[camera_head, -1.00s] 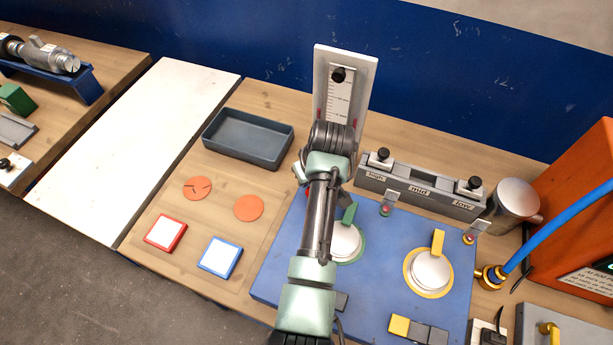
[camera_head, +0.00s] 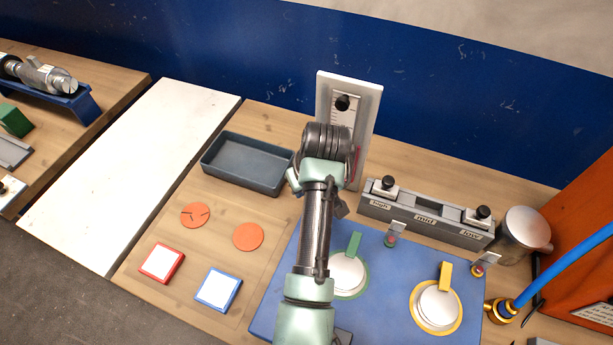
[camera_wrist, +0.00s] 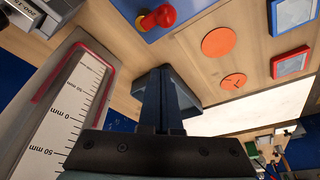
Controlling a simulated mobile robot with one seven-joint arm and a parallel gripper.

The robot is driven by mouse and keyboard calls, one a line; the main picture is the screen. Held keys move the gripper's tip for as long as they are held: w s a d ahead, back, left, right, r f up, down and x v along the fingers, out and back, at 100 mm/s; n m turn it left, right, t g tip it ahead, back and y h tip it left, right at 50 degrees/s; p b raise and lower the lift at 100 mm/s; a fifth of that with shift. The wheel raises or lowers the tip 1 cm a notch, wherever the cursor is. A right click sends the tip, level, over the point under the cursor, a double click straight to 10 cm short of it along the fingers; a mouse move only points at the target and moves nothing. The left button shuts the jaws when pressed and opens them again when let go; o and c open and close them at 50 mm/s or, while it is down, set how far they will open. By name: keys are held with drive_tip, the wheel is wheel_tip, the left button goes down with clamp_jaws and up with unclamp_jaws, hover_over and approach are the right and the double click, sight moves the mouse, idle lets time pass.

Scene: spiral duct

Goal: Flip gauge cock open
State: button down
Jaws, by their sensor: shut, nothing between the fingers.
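My gripper (camera_wrist: 163,75) is shut and empty, beside the gauge board and apart from the red knob. In the head view my arm hides the gripper and the board's lower part.
A dark tray (camera_head: 215,163) lies left of my arm, with orange discs (camera_head: 248,236) in front. A blue plate (camera_head: 385,318) carries round lids with green and yellow tabs. A grey labelled rack (camera_head: 405,222) stands behind it. An orange box (camera_head: 580,240) and blue hose (camera_head: 570,255) are at right.

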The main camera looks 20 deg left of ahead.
drive_tip(key=v, duration=0.6)
drive_tip(key=shift+s+d+r+b, duration=0.25)
drive_tip(key=shift+s+b, duration=0.15)
drive_tip(key=shift+b, duration=0.05)
drive_tip(key=shift+w, duration=0.1)
